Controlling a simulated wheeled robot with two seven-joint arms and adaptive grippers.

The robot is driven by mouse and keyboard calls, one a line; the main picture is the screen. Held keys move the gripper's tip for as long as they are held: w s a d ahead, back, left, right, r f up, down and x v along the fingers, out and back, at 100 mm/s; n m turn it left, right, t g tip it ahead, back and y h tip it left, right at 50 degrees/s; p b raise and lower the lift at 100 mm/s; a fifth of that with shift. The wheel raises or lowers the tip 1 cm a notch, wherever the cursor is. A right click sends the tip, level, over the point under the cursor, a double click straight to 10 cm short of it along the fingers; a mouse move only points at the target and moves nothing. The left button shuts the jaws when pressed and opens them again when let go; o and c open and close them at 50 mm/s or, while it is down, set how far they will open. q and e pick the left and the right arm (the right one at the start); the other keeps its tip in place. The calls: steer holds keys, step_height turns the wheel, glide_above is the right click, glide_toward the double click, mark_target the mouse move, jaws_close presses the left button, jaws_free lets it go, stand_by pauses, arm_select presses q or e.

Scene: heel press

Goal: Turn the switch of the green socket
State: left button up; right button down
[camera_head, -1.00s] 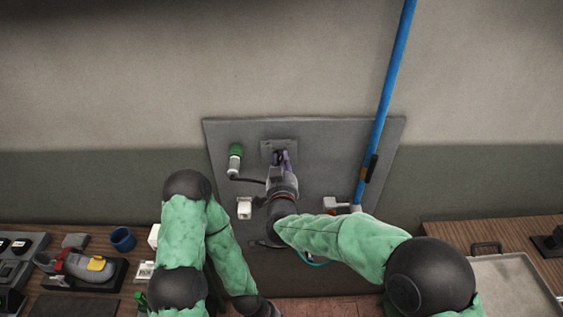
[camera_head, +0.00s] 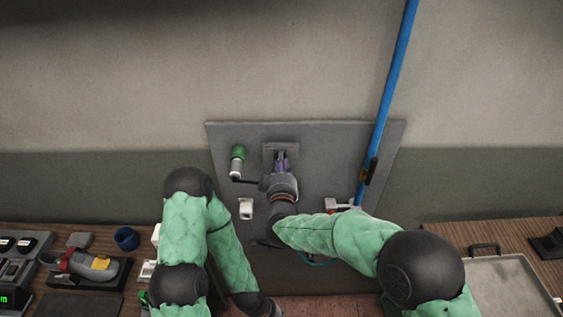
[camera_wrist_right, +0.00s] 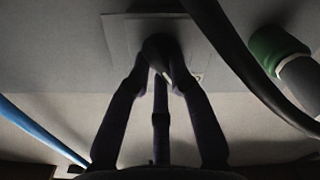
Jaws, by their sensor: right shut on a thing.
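The green socket (camera_head: 238,155) with its grey-white plug is on the upper left of the grey wall panel (camera_head: 335,150). It also shows at the right edge of the right wrist view (camera_wrist_right: 270,48). Beside it is a square plate (camera_head: 270,150) carrying a dark rotary switch knob (camera_wrist_right: 158,48). My right gripper (camera_wrist_right: 160,75) is shut on this knob, its fingers on either side and pointing at the plate. In the head view the fingers of the right gripper (camera_head: 282,160) partly hide the plate and knob.
A dark cable runs from the plug behind my right wrist and crosses close by in the wrist view. A white socket (camera_head: 246,208) is below. A blue pipe (camera_head: 390,90) with a valve rises on the right. Wooden benches (camera_head: 440,232) stand on both sides.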

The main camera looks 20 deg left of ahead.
steer(key=shift+f+n, duration=0.1)
steer(key=shift+n, duration=0.3)
steer(key=c, duration=1.1)
jaws_free()
steer(key=shift+s, duration=0.15)
steer(key=v, duration=1.2)
